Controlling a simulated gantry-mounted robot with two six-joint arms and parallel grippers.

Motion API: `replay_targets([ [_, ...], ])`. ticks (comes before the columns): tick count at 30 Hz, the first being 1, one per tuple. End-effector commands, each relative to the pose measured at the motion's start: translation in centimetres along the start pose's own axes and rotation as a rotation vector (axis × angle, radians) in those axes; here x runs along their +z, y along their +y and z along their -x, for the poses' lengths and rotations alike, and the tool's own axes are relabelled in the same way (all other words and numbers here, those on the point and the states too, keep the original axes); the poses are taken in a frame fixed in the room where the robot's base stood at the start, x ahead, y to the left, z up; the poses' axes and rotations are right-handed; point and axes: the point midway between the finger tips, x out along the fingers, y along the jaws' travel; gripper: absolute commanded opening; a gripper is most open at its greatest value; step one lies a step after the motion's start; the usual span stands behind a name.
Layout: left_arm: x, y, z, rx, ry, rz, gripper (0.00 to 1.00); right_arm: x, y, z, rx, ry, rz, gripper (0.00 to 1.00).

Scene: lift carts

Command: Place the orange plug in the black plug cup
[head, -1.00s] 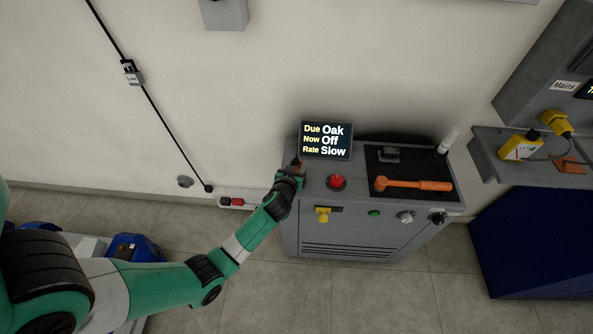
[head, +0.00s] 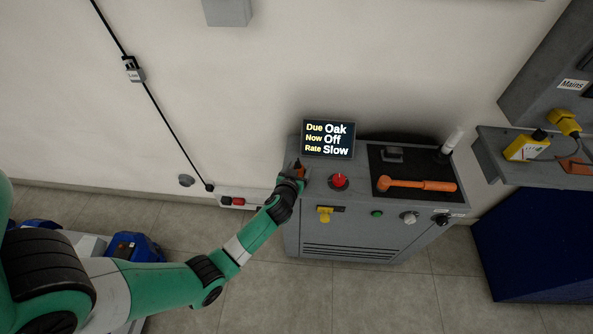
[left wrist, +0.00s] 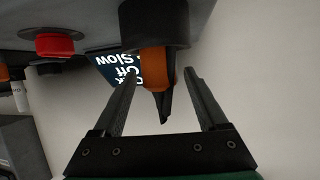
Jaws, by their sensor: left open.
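The orange plug (left wrist: 157,62) shows in the left wrist view, which is upside down. One end of it sits inside the black plug cup (left wrist: 153,25), and its dark tapered end sticks out between my fingers. My left gripper (left wrist: 162,78) is open, with one finger on each side of the plug and a visible gap to each. In the head view my left gripper (head: 298,170) is at the left end of the grey cart's top. A little orange shows there; the cup is hidden. My right gripper is not in view.
The grey cart (head: 350,238) carries a display (head: 328,139) reading Due Oak, Now Off, Rate Slow. A red button (head: 339,181) stands close right of my left gripper. An orange hammer (head: 415,185) lies on a black mat.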

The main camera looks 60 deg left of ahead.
Motion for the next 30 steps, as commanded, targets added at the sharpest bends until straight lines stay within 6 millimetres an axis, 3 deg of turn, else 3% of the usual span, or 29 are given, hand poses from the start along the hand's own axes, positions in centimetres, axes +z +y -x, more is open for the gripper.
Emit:
replay_targets([
  [5,-0.4,0.1,2.5,0.002,-0.001,-0.001,0.76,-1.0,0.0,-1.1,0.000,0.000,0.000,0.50],
  [12,-0.4,0.1,8.5,0.004,0.000,-0.002,0.76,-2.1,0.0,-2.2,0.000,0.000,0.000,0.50],
  [16,-0.3,0.1,10.8,0.003,0.000,-0.002,0.76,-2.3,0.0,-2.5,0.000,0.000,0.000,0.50],
  [21,-0.2,0.0,12.1,0.000,0.000,-0.001,0.76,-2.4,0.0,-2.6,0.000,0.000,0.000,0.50],
  [30,-0.2,0.0,12.1,0.000,0.000,0.000,0.76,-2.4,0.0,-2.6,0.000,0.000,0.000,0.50],
])
